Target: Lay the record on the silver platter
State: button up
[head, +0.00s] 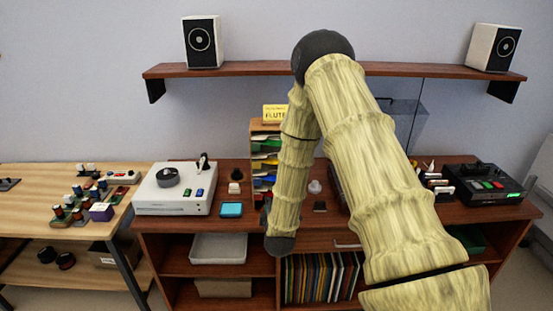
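I cannot make out a loose record or a silver platter. Several upright thin sleeves (322,278), which look like record sleeves, stand in the lower shelf of the brown cabinet. A clear raised panel (408,112), perhaps a lid, shows behind my arm; whatever is below it is mostly hidden. A white device (172,190) with a dark grey round part on top stands at the cabinet's left end. My arm bends down in front of the cabinet's middle. Only a small dark part near its wrist, perhaps my gripper (265,217), shows, and its fingers are not clear.
A wall shelf (230,69) carries a left speaker (203,42) and a right speaker (493,47). A black device (484,184) stands on the cabinet's right. A rack of coloured sheets (265,163) is partly behind my arm. A wooden table (30,195) with small parts stands left.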

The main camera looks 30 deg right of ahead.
jog(key=w+d+r+n+t+h+p, duration=0.1)
jog(key=w+d+r+h, duration=0.2)
jog(key=r, duration=0.6)
jog(key=shift+y, duration=0.4)
jog(key=shift+s+d+b+x, duration=0.15)
jog(key=shift+b+x, duration=0.1)
jog(key=shift+x, duration=1.5)
jog(key=shift+s+d+b+x, duration=0.15)
jog(key=shift+b+x, duration=0.1)
jog(key=shift+x, duration=1.5)
jog(key=shift+d+b+x, duration=0.15)
jog(key=shift+b+x, duration=0.1)
jog(key=shift+x, duration=1.5)
jog(key=shift+f, duration=0.15)
jog(key=shift+c, duration=0.5)
grip_shut()
jog(key=shift+s, duration=0.1)
jog(key=f+p+v, duration=0.1)
jog(key=v, duration=1.7)
jog(key=shift+s, duration=0.2)
